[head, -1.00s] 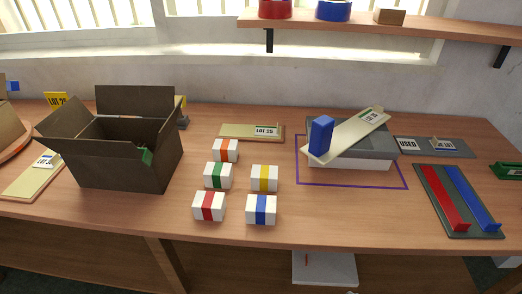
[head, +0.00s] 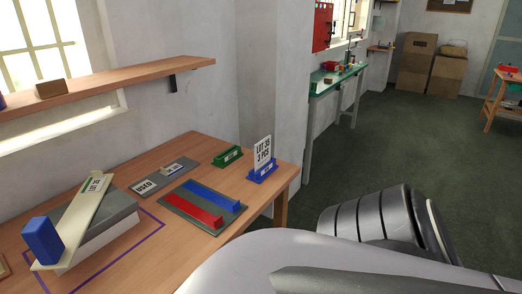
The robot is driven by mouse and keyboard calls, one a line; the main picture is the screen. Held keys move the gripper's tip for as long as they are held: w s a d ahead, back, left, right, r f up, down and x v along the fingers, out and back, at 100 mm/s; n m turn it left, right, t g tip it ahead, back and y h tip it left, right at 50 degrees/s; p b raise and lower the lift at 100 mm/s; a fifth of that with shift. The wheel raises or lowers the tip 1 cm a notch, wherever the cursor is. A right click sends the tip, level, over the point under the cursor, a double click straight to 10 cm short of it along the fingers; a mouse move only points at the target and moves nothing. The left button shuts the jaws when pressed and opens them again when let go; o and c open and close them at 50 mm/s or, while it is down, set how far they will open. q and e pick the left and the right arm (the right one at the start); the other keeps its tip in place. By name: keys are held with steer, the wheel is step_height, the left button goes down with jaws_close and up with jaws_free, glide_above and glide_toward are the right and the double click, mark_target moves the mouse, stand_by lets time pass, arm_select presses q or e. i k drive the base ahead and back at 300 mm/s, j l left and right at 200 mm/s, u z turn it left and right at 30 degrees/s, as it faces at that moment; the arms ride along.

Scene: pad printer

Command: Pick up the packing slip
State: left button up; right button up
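A white card printed "LOT 35 3 PCS" (head: 263,150), the one thing here that looks like a packing slip, stands upright in a blue holder (head: 262,173). The holder is near the right end of the wooden table. The card's face is turned to me and nothing covers it. My left and right grippers are both out of view. A pale and silver part of my own body fills the lower right of the head view.
Left of the card are a green holder (head: 227,157), a grey plate with a red bar (head: 192,211) and a blue bar (head: 210,195), and a "USED" plate (head: 145,186). A grey box (head: 98,228) carries a slanted board and blue block. Open floor (head: 420,140) lies right.

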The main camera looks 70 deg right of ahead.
mark_target(262, 149)
steer(key=z, duration=2.15)
steer(key=u, duration=1)
steer(key=l+u, duration=0.4)
steer(key=i+l+u, duration=0.1)
steer(key=l+u, duration=0.2)
steer(key=u, duration=0.15)
steer(key=l+u, duration=0.25)
steer(key=k+l+u, duration=0.25)
steer(key=l, duration=0.2)
steer(key=l+u, duration=0.1)
steer(key=l, duration=0.3)
steer(key=k+l+u, duration=0.1)
steer(key=l, duration=0.25)
steer(key=k+l+u, duration=0.1)
steer(key=l, duration=0.3)
steer(key=k+l+u, duration=0.15)
steer(key=l, duration=0.2)
